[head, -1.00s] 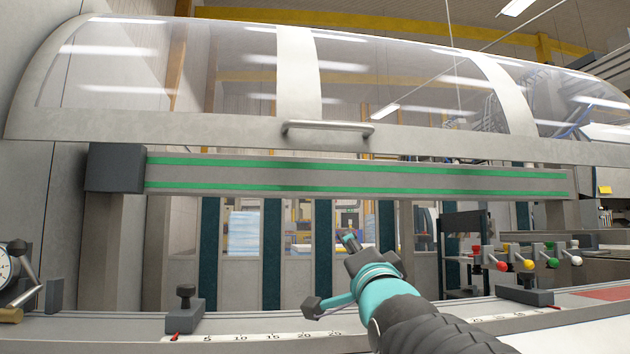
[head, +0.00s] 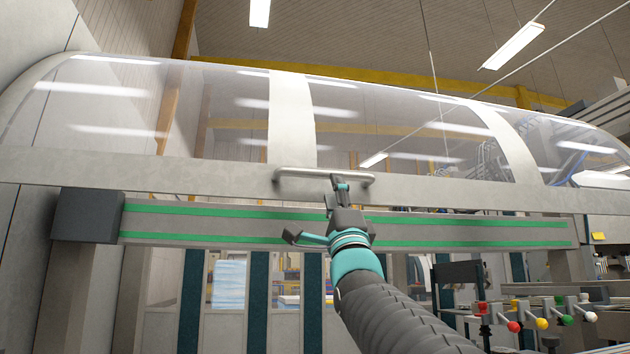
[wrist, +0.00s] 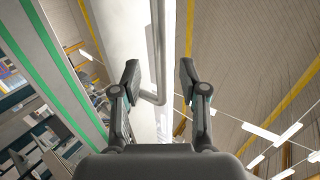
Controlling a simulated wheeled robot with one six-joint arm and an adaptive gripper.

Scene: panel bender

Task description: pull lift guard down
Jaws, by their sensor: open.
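The lift guard (head: 215,175) is a curved clear hood with a pale metal frame, raised above the beam. Its grey bar handle (head: 300,174) sits on the lower rail. My gripper (head: 340,182) is raised to the handle's right half in the head view. In the wrist view my gripper (wrist: 160,80) is open, with its two fingers spread. There the handle (wrist: 158,45) runs between the fingers, with its bent end near the fingertips. I cannot tell whether a finger touches it.
A grey beam with green stripes (head: 220,226) runs below the guard, with a dark block (head: 88,215) at its left end. Coloured knobs (head: 540,323) stand at the lower right. Open space shows under the beam.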

